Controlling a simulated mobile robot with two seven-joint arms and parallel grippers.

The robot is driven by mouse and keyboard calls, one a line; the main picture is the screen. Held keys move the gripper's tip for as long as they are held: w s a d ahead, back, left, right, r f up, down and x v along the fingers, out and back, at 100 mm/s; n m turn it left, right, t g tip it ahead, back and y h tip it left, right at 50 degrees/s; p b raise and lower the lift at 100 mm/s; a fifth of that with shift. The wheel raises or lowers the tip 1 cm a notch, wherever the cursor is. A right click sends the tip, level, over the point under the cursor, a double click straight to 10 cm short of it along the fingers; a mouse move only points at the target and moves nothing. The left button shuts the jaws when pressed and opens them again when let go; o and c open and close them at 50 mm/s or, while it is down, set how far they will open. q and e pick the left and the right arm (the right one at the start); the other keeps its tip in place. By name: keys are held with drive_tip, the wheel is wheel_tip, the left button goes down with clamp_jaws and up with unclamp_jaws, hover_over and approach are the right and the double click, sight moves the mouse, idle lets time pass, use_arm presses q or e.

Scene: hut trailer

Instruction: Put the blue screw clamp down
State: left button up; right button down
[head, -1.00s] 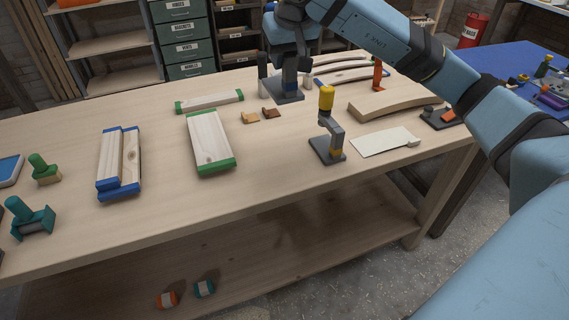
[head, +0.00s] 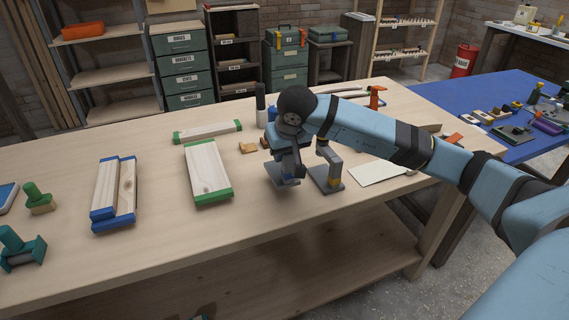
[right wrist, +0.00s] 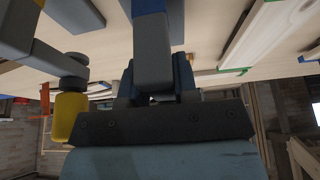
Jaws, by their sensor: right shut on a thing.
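My right gripper (head: 288,150) is low over the middle of the wooden workbench (head: 245,227), shut on the blue screw clamp (head: 284,180). The clamp's flat grey base shows below the gripper, which hides most of the rest. I cannot tell whether the base touches the bench. In the right wrist view the clamp's grey arm (right wrist: 155,62) stands between the fingers (right wrist: 153,92), with a bit of blue beyond. My left gripper is not in view.
A grey clamp (head: 327,175) stands close to the right of the held one; its yellow handle (right wrist: 66,117) shows in the right wrist view. A green-ended board (head: 208,172) lies to the left, with a blue-ended pair (head: 113,195) further left. The bench front is clear.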

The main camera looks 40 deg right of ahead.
drive_tip(key=shift+f, duration=1.75)
drive_tip(key=shift+f+b, duration=0.15)
drive_tip(key=shift+b, duration=0.15)
drive_tip(key=c, duration=0.9)
unclamp_jaws()
